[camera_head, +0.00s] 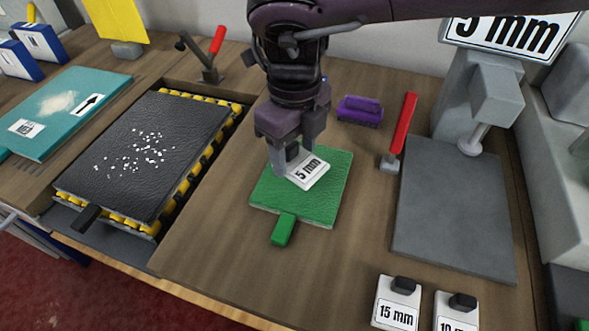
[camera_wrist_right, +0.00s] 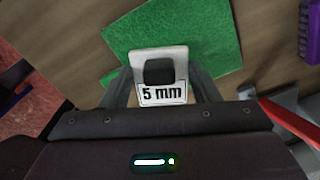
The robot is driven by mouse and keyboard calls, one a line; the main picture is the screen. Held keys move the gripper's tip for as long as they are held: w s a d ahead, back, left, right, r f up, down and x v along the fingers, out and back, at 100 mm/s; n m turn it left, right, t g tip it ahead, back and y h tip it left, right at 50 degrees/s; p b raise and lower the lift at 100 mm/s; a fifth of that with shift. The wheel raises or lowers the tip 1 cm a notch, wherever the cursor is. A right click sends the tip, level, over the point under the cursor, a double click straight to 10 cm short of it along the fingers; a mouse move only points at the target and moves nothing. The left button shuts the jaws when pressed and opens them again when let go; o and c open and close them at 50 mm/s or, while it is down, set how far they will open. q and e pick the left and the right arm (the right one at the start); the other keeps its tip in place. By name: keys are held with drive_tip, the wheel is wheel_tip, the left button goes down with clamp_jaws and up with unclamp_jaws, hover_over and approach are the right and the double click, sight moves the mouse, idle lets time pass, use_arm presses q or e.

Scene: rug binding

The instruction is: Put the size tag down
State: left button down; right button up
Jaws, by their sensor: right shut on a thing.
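The size tag (camera_head: 309,174) is a white plate marked "5 mm" with a dark knob. My right gripper (camera_head: 291,164) is shut on it, over the green mat (camera_head: 327,208) with its green tab. In the right wrist view the tag (camera_wrist_right: 161,93) sits between the fingers of my right gripper (camera_wrist_right: 162,85), with the green mat (camera_wrist_right: 205,40) behind it. I cannot tell whether the tag touches the mat. My left gripper is not in view.
Tags marked "15 mm" (camera_head: 397,303) and "10" (camera_head: 456,312) stand at the front right. A grey machine with a flat plate (camera_head: 455,210) is at the right. A purple brush (camera_head: 360,110) and red lever (camera_head: 403,125) are behind the mat. A black padded tray (camera_head: 140,150) lies left.

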sight(294, 159)
wheel_tip(294, 159, down, 5)
drive_tip(key=shift+r, duration=0.2)
drive_tip(key=shift+f, duration=0.1)
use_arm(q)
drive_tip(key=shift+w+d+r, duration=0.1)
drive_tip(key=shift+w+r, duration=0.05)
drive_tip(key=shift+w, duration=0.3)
use_arm(e)
drive_tip(key=shift+f, duration=0.1)
drive_tip(key=o, duration=1)
